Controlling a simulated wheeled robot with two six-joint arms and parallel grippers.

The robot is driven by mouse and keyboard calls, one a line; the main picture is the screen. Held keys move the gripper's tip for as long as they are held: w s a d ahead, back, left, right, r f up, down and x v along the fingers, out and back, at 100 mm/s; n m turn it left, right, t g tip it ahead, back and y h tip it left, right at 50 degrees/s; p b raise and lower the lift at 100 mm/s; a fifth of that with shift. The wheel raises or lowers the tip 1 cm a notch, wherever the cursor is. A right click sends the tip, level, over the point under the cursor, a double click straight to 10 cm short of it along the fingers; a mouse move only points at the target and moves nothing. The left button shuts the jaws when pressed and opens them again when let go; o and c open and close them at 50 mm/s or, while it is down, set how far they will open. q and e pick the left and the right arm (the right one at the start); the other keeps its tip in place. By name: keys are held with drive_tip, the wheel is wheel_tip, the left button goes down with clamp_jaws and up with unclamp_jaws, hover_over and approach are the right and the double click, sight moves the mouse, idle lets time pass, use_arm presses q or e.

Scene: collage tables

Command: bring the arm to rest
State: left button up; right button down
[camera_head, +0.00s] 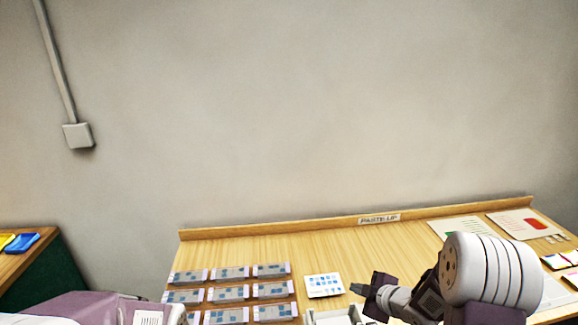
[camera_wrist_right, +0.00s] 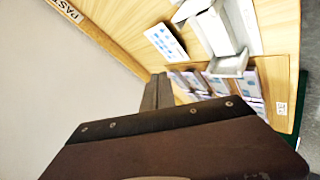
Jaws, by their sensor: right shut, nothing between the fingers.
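My right arm (camera_head: 490,270) comes in from the lower right of the head view, over the wooden table (camera_head: 350,245). Its dark right gripper (camera_head: 358,288) points left, just right of a white card with blue marks (camera_head: 323,285). The gripper is shut with nothing between its fingers. In the right wrist view the closed fingers (camera_wrist_right: 155,92) show, with the card (camera_wrist_right: 166,42) beyond them. Part of my left arm (camera_head: 100,308) shows at the lower left of the head view; its gripper is out of the picture.
Several patterned cards (camera_head: 231,293) lie in rows on the table's left. A white tray-like object (camera_head: 333,317) sits at the bottom edge, also in the wrist view (camera_wrist_right: 225,35). Papers (camera_head: 518,223) lie at the back right. A raised board (camera_head: 300,222) runs along the wall.

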drive_tip(key=s+a+r+m+h, duration=0.2)
drive_tip(key=a+r+m, duration=0.1)
drive_tip(key=a+r, duration=0.2)
drive_tip(key=s+f+m+g, duration=0.2)
drive_tip(key=s+m+g, duration=0.2)
drive_tip(key=s, duration=0.5)
drive_tip(key=s+f+m+g+h, duration=0.1)
drive_tip(key=s+f+m+g, duration=0.2)
drive_tip(key=s+m, duration=0.5)
drive_tip(key=shift+s+d+g, duration=0.15)
drive_tip(key=shift+s+g, duration=0.55)
drive_tip(key=shift+s, duration=0.2)
